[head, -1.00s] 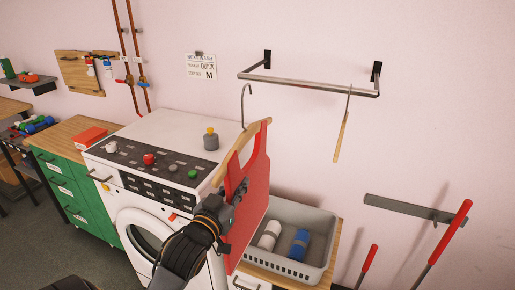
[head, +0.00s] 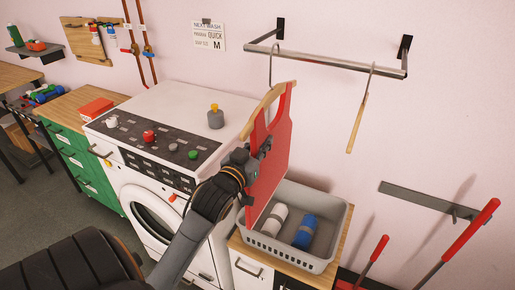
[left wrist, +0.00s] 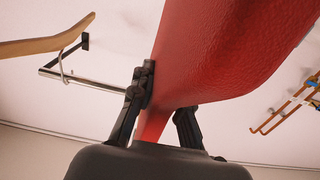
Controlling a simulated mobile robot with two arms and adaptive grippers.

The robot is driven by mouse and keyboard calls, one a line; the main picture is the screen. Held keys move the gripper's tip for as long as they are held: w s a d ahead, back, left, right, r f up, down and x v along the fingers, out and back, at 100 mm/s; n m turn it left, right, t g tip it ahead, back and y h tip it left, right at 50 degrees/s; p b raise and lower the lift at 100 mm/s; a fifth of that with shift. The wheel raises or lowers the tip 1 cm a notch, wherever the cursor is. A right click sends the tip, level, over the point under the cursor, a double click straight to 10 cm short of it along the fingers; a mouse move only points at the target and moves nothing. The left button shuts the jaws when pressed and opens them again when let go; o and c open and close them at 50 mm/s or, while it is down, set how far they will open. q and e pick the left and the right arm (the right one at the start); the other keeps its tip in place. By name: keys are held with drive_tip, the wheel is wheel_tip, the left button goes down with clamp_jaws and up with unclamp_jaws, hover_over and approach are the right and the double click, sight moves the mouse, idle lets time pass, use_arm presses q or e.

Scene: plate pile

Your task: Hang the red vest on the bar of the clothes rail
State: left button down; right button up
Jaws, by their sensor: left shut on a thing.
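The red vest (head: 275,140) hangs on a wooden hanger (head: 262,108) with a thin metal hook. My left gripper (head: 258,152) is shut on the vest, and the left wrist view shows the red cloth (left wrist: 205,60) between its fingers. The clothes rail's bar (head: 340,63) is fixed to the wall above; it also shows in the left wrist view (left wrist: 85,79). The hook's top overlaps the bar near its left end in both views. I cannot tell whether it is over the bar or only in front. My right gripper is not in view.
Another empty hanger (head: 358,112) hangs near the bar's right end. A grey basket (head: 318,262) with a white and a blue roll stands below the vest. A white washing machine (head: 165,110) is at the left. Red-handled tools (head: 470,228) are at the right.

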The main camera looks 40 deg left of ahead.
sight(280, 120)
use_arm(q)
drive_tip(key=shift+w+a, duration=0.15)
drive_tip(key=shift+w, duration=0.55)
drive_tip(key=shift+w+r, duration=0.1)
drive_tip(key=shift+w, duration=0.2)
drive_tip(key=shift+b+x, duration=0.65)
drive_tip(key=shift+x, duration=1)
drive_tip(key=shift+b+x, duration=0.75)
drive_tip(key=shift+x, duration=1.25)
drive_tip(key=shift+b+x, duration=0.55)
drive_tip(key=shift+x, duration=0.8)
drive_tip(key=shift+s+a+f+b, duration=0.15)
drive_tip(key=shift+f+b, duration=0.5)
drive_tip(key=shift+f, duration=1.3)
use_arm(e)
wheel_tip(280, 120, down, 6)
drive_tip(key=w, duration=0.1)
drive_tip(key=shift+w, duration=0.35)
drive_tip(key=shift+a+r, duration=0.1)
